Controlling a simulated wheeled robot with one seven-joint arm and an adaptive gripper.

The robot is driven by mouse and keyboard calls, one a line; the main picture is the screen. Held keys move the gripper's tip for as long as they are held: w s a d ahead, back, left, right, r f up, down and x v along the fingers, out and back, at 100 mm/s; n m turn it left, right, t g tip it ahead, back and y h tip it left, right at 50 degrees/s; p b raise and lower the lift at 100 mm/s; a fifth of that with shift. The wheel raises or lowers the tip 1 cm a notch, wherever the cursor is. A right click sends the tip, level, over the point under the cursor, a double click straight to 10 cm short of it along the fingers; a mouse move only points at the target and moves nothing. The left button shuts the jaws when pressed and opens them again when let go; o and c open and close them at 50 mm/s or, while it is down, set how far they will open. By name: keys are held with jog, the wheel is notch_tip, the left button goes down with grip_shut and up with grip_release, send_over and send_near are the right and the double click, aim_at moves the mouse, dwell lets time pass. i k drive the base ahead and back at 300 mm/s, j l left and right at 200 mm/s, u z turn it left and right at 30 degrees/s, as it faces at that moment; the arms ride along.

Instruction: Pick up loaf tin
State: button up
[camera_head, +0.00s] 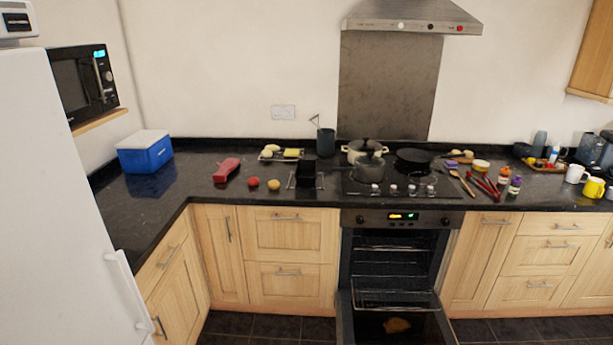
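A small black box-shaped thing (306,175), which looks like the loaf tin, is on the dark granite counter (205,190) just left of the hob. It is small and dark against the counter, so its opening and contents are hard to make out. Thin metal wires, like a rack, show beside it on its left. My gripper is not in view.
The oven door (360,320) hangs open below the hob (350,184). A red thing (227,170), a tomato (253,182) and a yellowish round item (274,184) lie left of the black box. Pots (368,167) stand right of it. A blue cooler (145,155) sits far left.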

aim_at(305, 170)
jog(key=i+j, duration=2.4)
jog(key=j, duration=0.2)
jog(key=l+z, duration=0.05)
